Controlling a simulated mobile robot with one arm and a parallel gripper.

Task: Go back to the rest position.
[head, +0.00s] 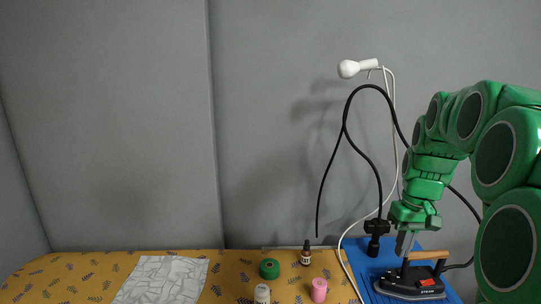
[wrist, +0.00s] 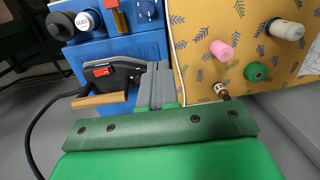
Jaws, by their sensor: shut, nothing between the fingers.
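My green gripper (head: 404,244) points down over the blue mat (head: 375,267) at the right of the table. Its grey fingers are shut together and empty, and they also show in the wrist view (wrist: 156,84). The steam iron (head: 412,283) sits on the blue mat, close beside the fingertips. Its wooden handle (head: 429,255) is just right of the fingers in the head view, and the handle shows left of them in the wrist view (wrist: 98,101). I cannot tell whether the fingers touch the iron.
On the yellow patterned cloth (head: 70,275) stand a green spool (head: 269,268), a pink spool (head: 319,290), a white-capped container (head: 262,294) and a small dark bottle (head: 306,253). A black cable (head: 347,130) and white lamp (head: 357,67) rise near my arm.

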